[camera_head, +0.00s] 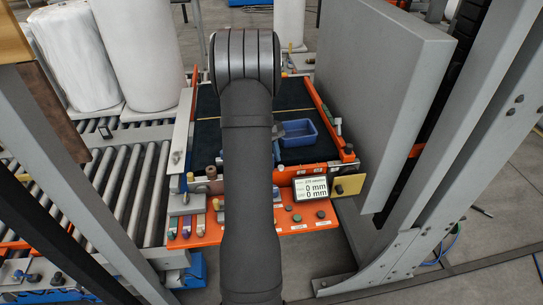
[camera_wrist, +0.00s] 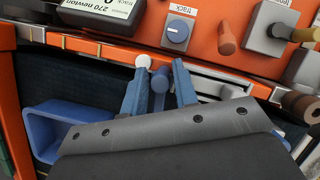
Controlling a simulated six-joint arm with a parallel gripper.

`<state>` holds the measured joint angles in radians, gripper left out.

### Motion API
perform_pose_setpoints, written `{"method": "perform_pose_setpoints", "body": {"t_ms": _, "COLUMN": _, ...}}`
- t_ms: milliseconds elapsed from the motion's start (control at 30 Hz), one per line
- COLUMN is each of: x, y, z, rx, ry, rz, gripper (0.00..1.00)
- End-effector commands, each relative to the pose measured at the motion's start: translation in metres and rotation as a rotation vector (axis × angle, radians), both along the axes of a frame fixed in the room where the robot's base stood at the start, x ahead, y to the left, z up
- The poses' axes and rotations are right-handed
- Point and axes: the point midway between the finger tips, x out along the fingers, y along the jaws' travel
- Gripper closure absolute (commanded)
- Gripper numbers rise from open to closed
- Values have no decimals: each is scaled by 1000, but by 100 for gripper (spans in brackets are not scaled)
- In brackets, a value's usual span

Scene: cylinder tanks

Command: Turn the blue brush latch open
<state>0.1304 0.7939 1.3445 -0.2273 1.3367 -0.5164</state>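In the wrist view, a blue rounded peg (camera_wrist: 160,78), which looks like the blue brush latch, stands between the two blue fingers of my gripper (camera_wrist: 160,82). The fingers are apart, one on each side of the peg, with narrow gaps showing; I cannot tell whether either touches it. The peg's lower part is hidden behind the grey gripper body. No label for the latch is readable. In the head view, my dark arm covers most of the gripper and the latch.
An orange panel (camera_wrist: 215,63) carries a blue round knob (camera_wrist: 177,32), an orange peg (camera_wrist: 227,38) and a grey block (camera_wrist: 272,30). A white round knob (camera_wrist: 143,61) is close to the left finger. A blue tray (camera_head: 297,133) and a display (camera_head: 311,189) are nearby.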

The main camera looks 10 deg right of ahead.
Motion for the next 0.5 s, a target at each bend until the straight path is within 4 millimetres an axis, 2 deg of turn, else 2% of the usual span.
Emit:
{"method": "perform_pose_setpoints", "body": {"t_ms": 233, "x": 1, "y": 0, "z": 0, "rx": 1, "ry": -1, "rz": -97, "gripper": 96}}
{"method": "perform_pose_setpoints", "body": {"t_ms": 467, "x": 1, "y": 1, "z": 0, "rx": 1, "ry": -2, "rz": -99, "gripper": 96}}
{"method": "perform_pose_setpoints", "body": {"t_ms": 500, "x": 1, "y": 1, "z": 0, "rx": 1, "ry": -2, "rz": -99, "gripper": 66}}
